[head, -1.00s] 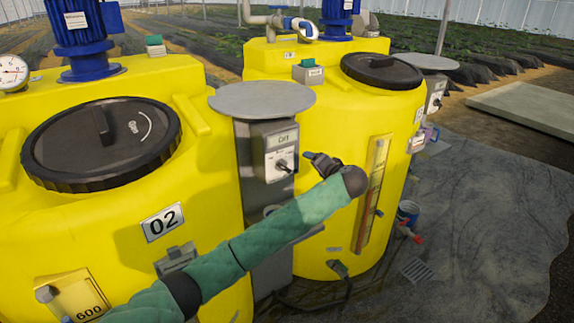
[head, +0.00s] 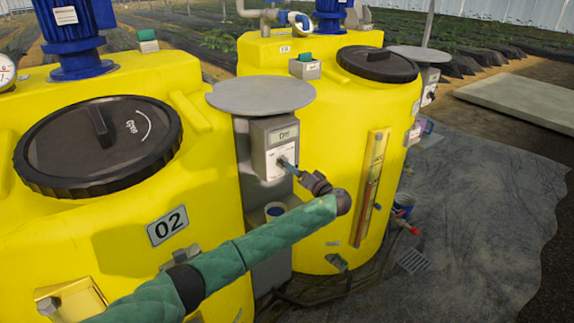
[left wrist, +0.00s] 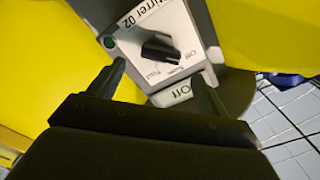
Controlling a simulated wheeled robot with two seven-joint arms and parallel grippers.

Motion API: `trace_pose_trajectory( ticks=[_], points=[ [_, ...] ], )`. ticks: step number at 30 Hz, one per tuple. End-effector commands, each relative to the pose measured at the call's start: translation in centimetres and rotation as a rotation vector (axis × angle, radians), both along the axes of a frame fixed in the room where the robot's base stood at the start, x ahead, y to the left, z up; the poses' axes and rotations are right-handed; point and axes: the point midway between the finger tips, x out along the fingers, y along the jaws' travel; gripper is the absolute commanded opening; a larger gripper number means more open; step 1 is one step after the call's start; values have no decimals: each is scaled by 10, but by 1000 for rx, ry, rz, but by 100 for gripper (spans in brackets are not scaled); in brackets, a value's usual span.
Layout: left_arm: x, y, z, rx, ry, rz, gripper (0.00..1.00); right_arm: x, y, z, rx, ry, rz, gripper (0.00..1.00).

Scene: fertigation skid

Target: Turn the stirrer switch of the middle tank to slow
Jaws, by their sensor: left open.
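The middle tank (head: 205,215) is yellow and carries an "02" plate. The grey stirrer box (head: 259,150) stands on a post beside it, under a round grey plate. Its display (head: 284,135) reads "Off". In the left wrist view the white panel (left wrist: 187,30) reads "Stirrer 02" upside down, with a black switch knob (left wrist: 160,48) and a green light (left wrist: 108,42). My left gripper (left wrist: 158,86) is open in front of the panel, its fingers apart on either side below the knob, not around it. In the head view the left gripper (head: 294,170) reaches the box from the right.
A second yellow tank (head: 330,110) stands behind to the right, with its own switch box (head: 430,85). A round grey plate (head: 260,94) overhangs the stirrer box.

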Motion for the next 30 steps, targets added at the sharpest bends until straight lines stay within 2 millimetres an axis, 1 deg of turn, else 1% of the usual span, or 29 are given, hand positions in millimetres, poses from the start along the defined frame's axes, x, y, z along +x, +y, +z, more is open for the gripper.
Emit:
trace_pose_trajectory(
  ticks=[9,15,19,27,28,30],
  points=[
    [36,26,1,3,1,0,77,0,0,2,1,2,0,42],
    [53,39,1,2,1,0,77,1,1,5,2,2,-1,42],
    [58,42,1,3,1,-1,77,1,1,7,2,2,-1,42],
    [59,43,0,1,2,-1,77,1,1,7,2,2,-1,42],
    [59,43,0,1,2,-1,73,1,1,7,2,2,-1,42],
    [59,43,0,1,2,-1,60,1,1,7,2,2,-1,42]
  ],
)
